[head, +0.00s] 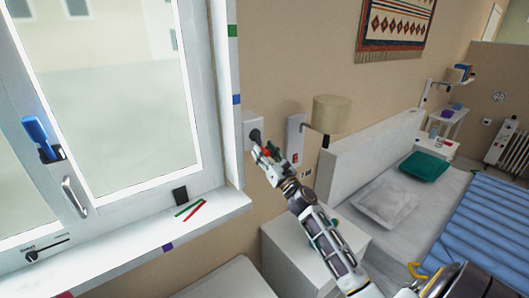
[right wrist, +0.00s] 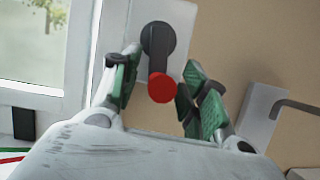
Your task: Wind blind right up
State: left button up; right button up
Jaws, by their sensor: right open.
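A black crank (right wrist: 157,42) with a red knob (right wrist: 162,88) is mounted on a white wall plate (right wrist: 184,14) beside the window. In the head view the plate (head: 250,124) and the crank's black hub (head: 255,136) sit just right of the window frame. My right gripper (head: 266,155) is at the crank. In the right wrist view the open gripper (right wrist: 162,92) has its green-padded fingers on either side of the red knob, with a gap visible on the left; contact on the right is unclear. No blind shows over the visible glass. My left gripper is not in view.
A window (head: 135,90) with a handle (head: 75,197) and a sill (head: 120,236) is on the left. A lamp (head: 330,114) and its white wall box (head: 296,138) are close right of my gripper. A white bedside cabinet (head: 285,252) and a bed stand below right.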

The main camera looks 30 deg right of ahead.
grip_shut()
jog(key=shift+d+n, duration=0.1)
jog(key=shift+n, duration=0.3)
